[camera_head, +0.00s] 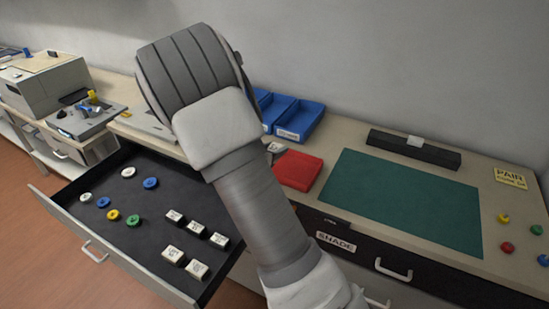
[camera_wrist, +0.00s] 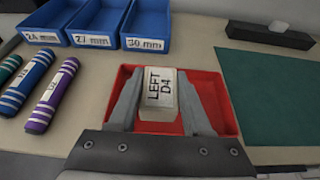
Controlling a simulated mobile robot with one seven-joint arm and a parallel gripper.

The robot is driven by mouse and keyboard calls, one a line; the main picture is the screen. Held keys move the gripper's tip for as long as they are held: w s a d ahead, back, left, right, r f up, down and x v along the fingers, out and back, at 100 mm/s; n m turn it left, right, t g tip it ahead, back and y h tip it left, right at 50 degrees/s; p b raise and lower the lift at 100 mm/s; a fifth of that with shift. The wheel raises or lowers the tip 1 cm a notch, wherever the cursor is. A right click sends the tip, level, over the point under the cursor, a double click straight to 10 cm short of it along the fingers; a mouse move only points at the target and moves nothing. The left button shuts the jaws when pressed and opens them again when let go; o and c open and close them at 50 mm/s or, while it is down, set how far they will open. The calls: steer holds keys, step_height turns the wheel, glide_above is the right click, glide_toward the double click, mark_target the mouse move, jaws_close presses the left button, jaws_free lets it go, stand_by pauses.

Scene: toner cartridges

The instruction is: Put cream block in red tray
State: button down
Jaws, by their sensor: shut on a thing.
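A cream block (camera_wrist: 159,91) with the label "LEFT D4" is between the two fingers of my gripper (camera_wrist: 160,108) in the wrist view. The gripper is shut on it. The red tray (camera_wrist: 222,118) lies behind and around the block in that view; whether the block touches the tray's floor I cannot tell. In the head view the red tray (camera_head: 298,170) sits on the bench just right of my arm. My arm hides most of the gripper and the block there.
Blue bins (camera_head: 298,118) stand behind the tray. A green mat (camera_head: 400,200) lies to its right, with a black bar (camera_head: 385,143) carrying a pale block behind it. Striped cylinders (camera_wrist: 52,97) lie left of the tray. An open drawer (camera_head: 130,262) holds colored discs and several labelled blocks.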

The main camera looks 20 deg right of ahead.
steer(key=w+f, duration=0.1)
steer(key=w+d+f, duration=0.1)
steer(key=w, duration=0.1)
steer(key=shift+w+d+f, duration=0.2)
steer(key=shift+w, duration=0.05)
steer(key=shift+f, duration=1.95)
steer(key=shift+f, duration=0.1)
steer(key=shift+f+b, duration=0.15)
steer(key=shift+b, duration=0.15)
steer(key=shift+c, duration=1.7)
jaws_free()
